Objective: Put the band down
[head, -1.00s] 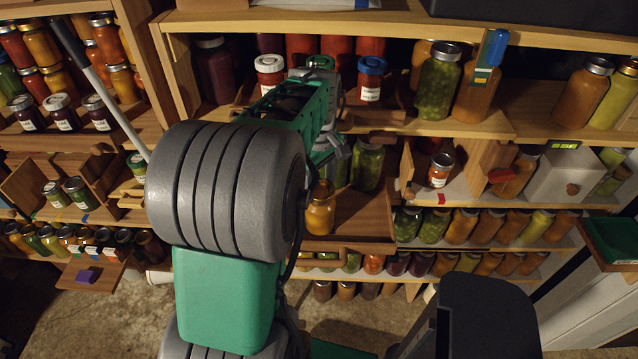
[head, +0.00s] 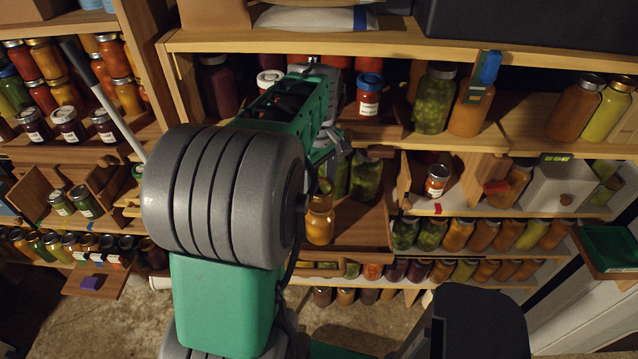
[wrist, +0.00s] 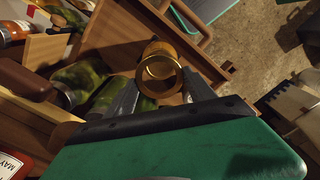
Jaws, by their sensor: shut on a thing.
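The band is a gold metal ring (wrist: 159,93) in the wrist view. My gripper (wrist: 160,90) is shut on it, with one grey finger on each side. A jar with orange contents (head: 320,224) stands upright in the pulled-out wooden drawer in the head view. It lies behind the ring in the wrist view, and I cannot tell whether ring and jar touch. In the head view my arm hides most of my gripper, and the ring is hard to make out there.
The wooden drawer (head: 362,228) has some bare floor right of the orange jar. Green jars (head: 366,175) stand behind it. A small open compartment with a labelled jar (head: 437,180) is to the right. Shelves packed with jars surround the drawer, with a row of jars (head: 460,234) below right.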

